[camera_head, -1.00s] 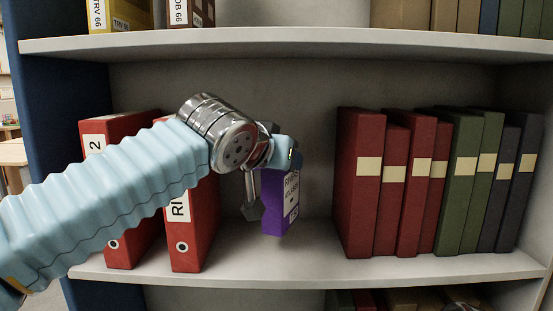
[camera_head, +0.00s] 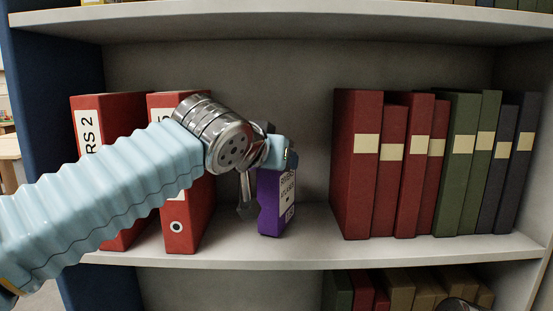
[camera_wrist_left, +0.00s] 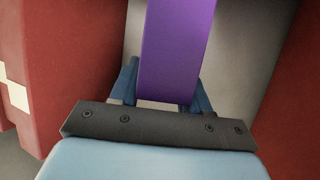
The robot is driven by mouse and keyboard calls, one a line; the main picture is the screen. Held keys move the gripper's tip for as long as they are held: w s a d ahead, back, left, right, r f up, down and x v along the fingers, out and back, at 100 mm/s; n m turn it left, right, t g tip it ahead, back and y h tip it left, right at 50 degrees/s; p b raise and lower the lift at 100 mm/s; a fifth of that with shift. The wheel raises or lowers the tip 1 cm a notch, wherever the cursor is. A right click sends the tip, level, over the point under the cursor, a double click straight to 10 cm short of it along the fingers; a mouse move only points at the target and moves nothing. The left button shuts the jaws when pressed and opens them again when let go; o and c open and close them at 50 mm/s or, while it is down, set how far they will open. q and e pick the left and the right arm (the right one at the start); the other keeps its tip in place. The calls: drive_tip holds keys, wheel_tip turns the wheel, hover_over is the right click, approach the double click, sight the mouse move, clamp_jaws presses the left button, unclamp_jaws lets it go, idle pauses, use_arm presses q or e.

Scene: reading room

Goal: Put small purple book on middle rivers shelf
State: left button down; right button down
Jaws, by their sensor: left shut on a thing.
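The small purple book (camera_head: 270,205) has a pale label on its spine. My left gripper (camera_head: 283,158) is shut on its upper part, and the book hangs upright below it. It is in the gap of the middle shelf (camera_head: 310,255), between red binders and a row of books. Its lower end is at or just above the shelf board; I cannot tell if it touches. In the left wrist view the purple book (camera_wrist_left: 177,45) sits between the two blue fingers of my left gripper (camera_wrist_left: 165,90).
Two red binders (camera_head: 182,225) stand left of the gap, partly behind my arm. Red books (camera_head: 357,170), green books (camera_head: 455,165) and dark books (camera_head: 520,170) stand to the right. Shelf space is clear between the purple book and the red books. More books (camera_head: 400,290) sit below.

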use_arm(q)
drive_tip(key=shift+f, duration=0.3)
drive_tip(key=shift+c, duration=2.3)
unclamp_jaws()
